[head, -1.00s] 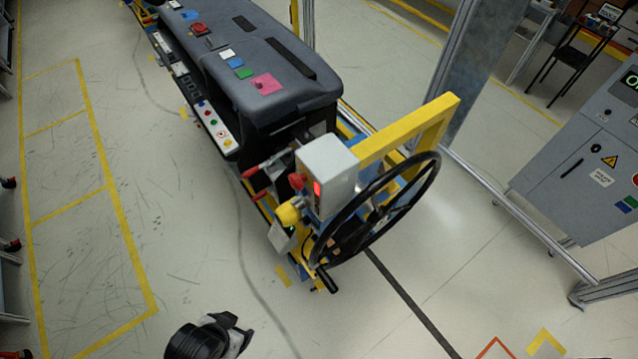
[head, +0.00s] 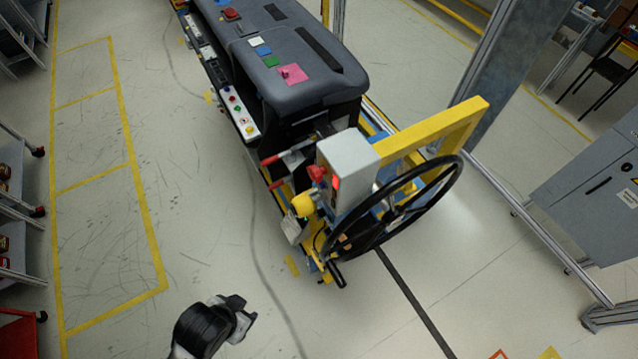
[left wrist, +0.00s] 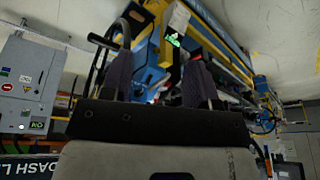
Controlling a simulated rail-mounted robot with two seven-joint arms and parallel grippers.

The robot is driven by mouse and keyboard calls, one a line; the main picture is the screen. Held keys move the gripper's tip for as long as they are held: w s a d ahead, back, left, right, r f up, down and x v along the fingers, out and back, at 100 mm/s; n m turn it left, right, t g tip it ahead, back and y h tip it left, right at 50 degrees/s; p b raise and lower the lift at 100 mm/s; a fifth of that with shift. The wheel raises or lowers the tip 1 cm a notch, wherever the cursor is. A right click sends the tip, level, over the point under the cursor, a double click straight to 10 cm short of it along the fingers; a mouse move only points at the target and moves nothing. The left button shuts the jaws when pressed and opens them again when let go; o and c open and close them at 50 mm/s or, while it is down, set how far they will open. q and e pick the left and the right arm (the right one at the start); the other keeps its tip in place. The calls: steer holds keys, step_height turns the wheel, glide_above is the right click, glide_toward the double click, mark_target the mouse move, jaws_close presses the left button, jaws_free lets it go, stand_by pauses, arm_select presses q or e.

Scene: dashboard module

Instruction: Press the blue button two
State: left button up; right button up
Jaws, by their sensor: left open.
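The dashboard module (head: 318,88) stands across the upper middle of the head view. Its left side panel carries a row of small coloured buttons (head: 237,108), too small to tell any numbering. A blue square (head: 263,50) lies on the dashboard top between a white and a green one. My left gripper (head: 246,308) is in the lower part of the head view, over the floor and apart from the module. In the left wrist view its two dark fingers (left wrist: 158,85) are spread, with nothing held between them. My right gripper is not in view.
A black steering wheel (head: 447,197), a grey box (head: 346,160) and a yellow beam (head: 430,130) stick out at the module's near end. A grey cabinet (head: 590,190) stands at the right, shelving (head: 15,260) at the left. The floor left of the module is clear.

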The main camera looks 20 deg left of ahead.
arm_select(q)
jaws_close()
stand_by(1.4)
